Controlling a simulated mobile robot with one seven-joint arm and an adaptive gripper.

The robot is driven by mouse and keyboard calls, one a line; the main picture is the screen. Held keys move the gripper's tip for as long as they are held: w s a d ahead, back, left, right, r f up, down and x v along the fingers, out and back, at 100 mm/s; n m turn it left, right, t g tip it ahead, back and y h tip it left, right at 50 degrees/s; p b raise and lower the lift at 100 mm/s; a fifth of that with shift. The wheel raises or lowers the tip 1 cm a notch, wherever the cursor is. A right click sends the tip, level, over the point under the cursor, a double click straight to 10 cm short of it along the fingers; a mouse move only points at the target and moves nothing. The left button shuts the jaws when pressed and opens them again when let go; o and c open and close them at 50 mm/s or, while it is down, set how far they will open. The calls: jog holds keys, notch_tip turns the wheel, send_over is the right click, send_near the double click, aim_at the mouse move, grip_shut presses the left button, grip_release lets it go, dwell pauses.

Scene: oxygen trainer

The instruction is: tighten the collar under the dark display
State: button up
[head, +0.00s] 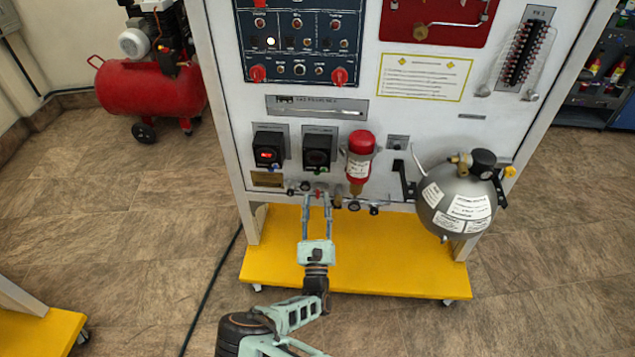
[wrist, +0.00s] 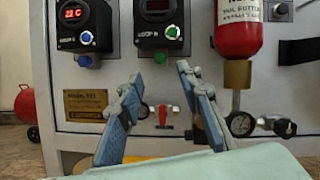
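The dark display (head: 318,150) is the right one of two small black units on the white panel; in the wrist view (wrist: 158,8) its screen is nearly black, with a green knob below. Under it, a small red fitting with silver ends (wrist: 163,113) shows low on the panel; it looks like the collar, but its shape is too small to tell surely. My gripper (head: 317,197) is open, its fingers pointing at the panel's lower edge. In the wrist view (wrist: 158,78) the two fingers stand apart, with the red fitting seen between them. I cannot tell any contact.
The lit display (head: 268,154) is to the left. A red bottle (head: 360,156) with a brass neck and a gauge (wrist: 241,124) stands close right of my fingers. A grey sphere tank (head: 455,200) sits farther right. The yellow base shelf (head: 400,268) lies below.

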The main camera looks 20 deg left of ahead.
aim_at(317, 175)
jog(key=b+x, duration=0.1)
jog(key=x, duration=0.6)
jog(key=shift+w+r, duration=0.1)
jog(key=shift+w, duration=0.1)
jog(key=shift+c, duration=0.7)
grip_shut()
